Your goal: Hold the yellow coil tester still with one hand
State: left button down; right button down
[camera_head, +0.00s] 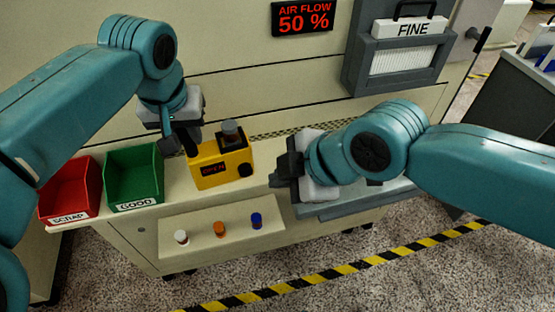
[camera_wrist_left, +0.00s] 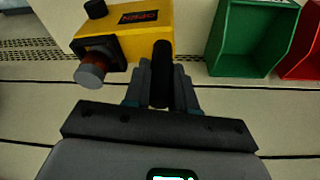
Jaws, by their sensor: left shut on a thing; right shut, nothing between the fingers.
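The yellow coil tester (camera_head: 222,159) stands upright on the bench, its red display (camera_head: 215,168) reading OPEN. A grey-capped spindle with copper-brown below (camera_head: 231,132) sits in its top socket; it also shows in the left wrist view (camera_wrist_left: 91,72). The tester fills the upper left of that view (camera_wrist_left: 150,40). My left gripper (camera_head: 186,140) is at the tester's left side, its fingers closed around a black upright handle (camera_wrist_left: 161,70) beside the yellow body. My right gripper (camera_head: 281,173) is shut and empty, to the right of the tester and apart from it.
A green GOOD bin (camera_head: 134,177) and a red SCRAP bin (camera_head: 69,191) stand left of the tester. White (camera_head: 181,237), orange (camera_head: 219,229) and blue (camera_head: 256,220) knobs are on the bench front. A grey FINE filter unit (camera_head: 400,55) is on the back wall, near an AIR FLOW 50 % sign (camera_head: 303,17).

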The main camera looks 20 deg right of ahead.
pick_arm(q)
jog(key=c, duration=0.8)
grip_release()
jog(key=shift+f, duration=0.15)
jog(key=shift+c, duration=0.2)
jog(key=shift+r, duration=0.2)
